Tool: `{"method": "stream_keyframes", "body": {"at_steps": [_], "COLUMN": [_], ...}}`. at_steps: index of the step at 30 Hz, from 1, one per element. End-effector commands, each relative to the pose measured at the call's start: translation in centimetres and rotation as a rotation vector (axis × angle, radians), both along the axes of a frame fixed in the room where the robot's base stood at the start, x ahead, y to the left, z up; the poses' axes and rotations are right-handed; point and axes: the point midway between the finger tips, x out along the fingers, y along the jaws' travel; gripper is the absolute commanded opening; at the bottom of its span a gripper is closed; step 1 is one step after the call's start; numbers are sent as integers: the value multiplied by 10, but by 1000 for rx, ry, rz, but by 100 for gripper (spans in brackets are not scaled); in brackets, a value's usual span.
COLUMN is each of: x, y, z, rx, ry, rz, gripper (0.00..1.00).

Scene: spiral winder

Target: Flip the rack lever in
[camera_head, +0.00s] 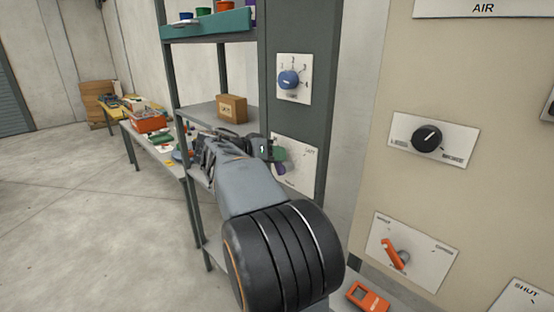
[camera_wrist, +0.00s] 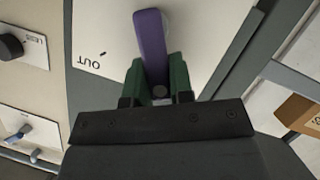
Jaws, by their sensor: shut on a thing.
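The rack lever is a purple handle (camera_wrist: 150,45) on a white plate (camera_wrist: 95,35) marked OUT in the wrist view. In the head view the plate (camera_head: 304,160) sits low on the dark grey post, and a bit of purple (camera_head: 281,168) shows beside my gripper (camera_head: 272,153). In the wrist view the green fingers of my gripper (camera_wrist: 158,78) are shut on the purple lever, one on each side. My arm and fingers hide part of the lever and plate in the head view.
A blue knob (camera_head: 289,79) is above on the same post. The beige panel at right has a black knob (camera_head: 427,138) and an orange lever (camera_head: 394,253). Shelving with a cardboard box (camera_head: 231,108) stands close to the left. Open floor (camera_head: 80,220) is further left.

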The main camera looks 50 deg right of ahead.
Motion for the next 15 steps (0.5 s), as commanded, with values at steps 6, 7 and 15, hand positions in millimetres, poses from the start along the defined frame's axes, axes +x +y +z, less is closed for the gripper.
{"method": "stream_keyframes", "body": {"at_steps": [6, 7, 15], "x": [9, 10, 10], "y": [-1, -1, -1], "z": [-8, -8, -8], "rx": [17, 19, 22], "ry": [246, 265, 299], "rz": [0, 1, 1], "gripper": [0, 0, 0]}}
